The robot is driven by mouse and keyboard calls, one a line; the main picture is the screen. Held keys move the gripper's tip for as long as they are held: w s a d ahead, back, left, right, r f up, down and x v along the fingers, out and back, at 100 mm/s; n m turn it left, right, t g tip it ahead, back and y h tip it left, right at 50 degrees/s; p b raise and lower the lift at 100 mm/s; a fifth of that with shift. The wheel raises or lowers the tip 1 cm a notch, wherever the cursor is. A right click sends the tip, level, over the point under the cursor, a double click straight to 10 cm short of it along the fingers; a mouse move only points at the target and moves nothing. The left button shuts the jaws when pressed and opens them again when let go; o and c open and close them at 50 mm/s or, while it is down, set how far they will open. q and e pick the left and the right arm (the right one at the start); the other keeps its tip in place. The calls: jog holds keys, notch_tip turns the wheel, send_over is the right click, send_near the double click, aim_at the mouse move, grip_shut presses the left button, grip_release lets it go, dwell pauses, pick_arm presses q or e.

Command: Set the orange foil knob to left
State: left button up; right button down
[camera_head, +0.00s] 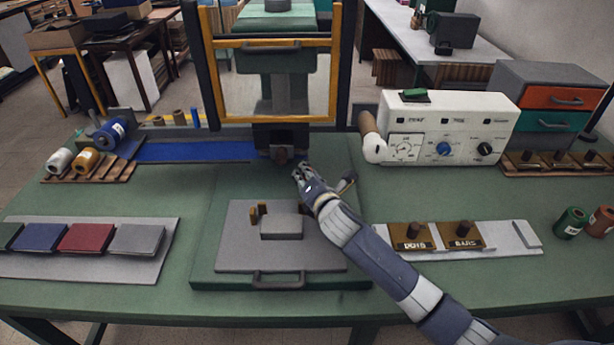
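I cannot make out a knob that is clearly orange. The white control box (455,125) stands at the right behind the green mat, with a dial (405,149), a blue knob (443,149) and a black knob (485,148) on its front. Their labels are too small to read. An orange-gold foil roll (88,161) lies on a wooden rack at the left. My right gripper (298,174) is over the press bed in the middle, left of the control box and apart from its knobs. Its fingers are too small to tell open from shut. My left gripper is not in view.
The press's yellow-framed guard (262,120) rises behind my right gripper. A grey plate (232,255) lies below my gripper. Two brown type blocks (411,237) (462,236) sit on a white tray by my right arm.

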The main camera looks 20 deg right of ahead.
jog(key=w+a, duration=0.1)
jog(key=a, duration=0.5)
jog(key=w+a, duration=0.1)
jog(key=a, duration=0.2)
jog(key=shift+w+a, duration=0.1)
jog(key=shift+w, duration=0.25)
jog(key=c, duration=1.4)
grip_release()
jog(key=shift+s, duration=0.15)
jog(key=v, duration=1.2)
jog(key=shift+o, duration=0.2)
